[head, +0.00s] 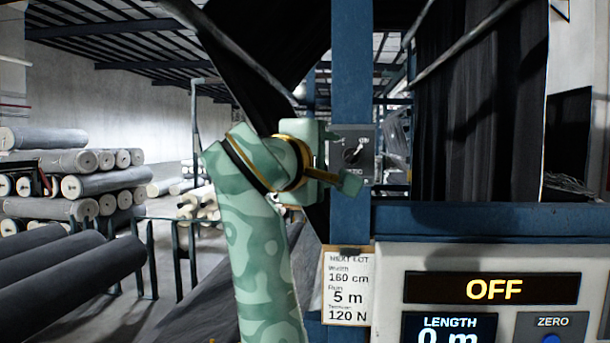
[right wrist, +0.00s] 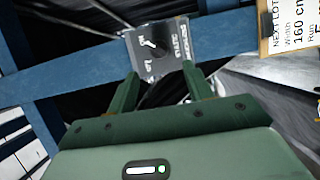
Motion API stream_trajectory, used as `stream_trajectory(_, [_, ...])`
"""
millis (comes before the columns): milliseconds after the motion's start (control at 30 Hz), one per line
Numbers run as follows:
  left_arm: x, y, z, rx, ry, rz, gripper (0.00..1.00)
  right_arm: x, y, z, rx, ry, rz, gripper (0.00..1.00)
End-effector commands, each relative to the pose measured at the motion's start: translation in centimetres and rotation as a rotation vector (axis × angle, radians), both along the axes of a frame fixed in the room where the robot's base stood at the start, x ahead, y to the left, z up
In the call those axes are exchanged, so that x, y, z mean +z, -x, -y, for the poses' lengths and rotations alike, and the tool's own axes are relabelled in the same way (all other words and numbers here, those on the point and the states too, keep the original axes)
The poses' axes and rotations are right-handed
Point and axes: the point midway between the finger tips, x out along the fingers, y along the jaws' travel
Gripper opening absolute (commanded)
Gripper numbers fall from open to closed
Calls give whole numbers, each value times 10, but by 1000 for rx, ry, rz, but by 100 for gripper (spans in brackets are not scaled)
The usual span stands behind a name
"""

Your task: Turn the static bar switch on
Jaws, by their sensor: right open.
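The static bar switch is a dark grey box (head: 367,170) on the blue upright post, with a black rotary knob (head: 353,153) and white lettering, partly too small to read. In the head view the knob's white mark points up and to the right. My right gripper (head: 348,183) is in front of the box, its fingers at the box's lower edge. In the right wrist view the switch (right wrist: 157,54) lies just beyond the two open green fingers (right wrist: 161,80), with nothing between them. Whether a finger touches the box cannot be told. My left gripper is not in view.
A panel (head: 390,275) with an OFF display (head: 492,289), a length readout (head: 455,328) and a zero button (head: 551,338) is at lower right. A paper lot card (head: 347,289) hangs below the switch. Dark fabric (head: 480,100) hangs behind; grey rolls (head: 75,270) lie left.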

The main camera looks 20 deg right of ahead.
Motion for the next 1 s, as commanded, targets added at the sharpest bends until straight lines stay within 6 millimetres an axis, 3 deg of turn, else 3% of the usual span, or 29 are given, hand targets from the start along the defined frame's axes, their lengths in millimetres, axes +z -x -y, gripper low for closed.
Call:
stream_trajectory(200, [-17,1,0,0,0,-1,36,-1,32,-44,1,2,1,51])
stream_trajectory(400, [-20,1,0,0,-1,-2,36,0,47,-65,-1,0,0,51])
stream_trajectory(1000, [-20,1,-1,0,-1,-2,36,1,49,-69,7,-11,23,51])
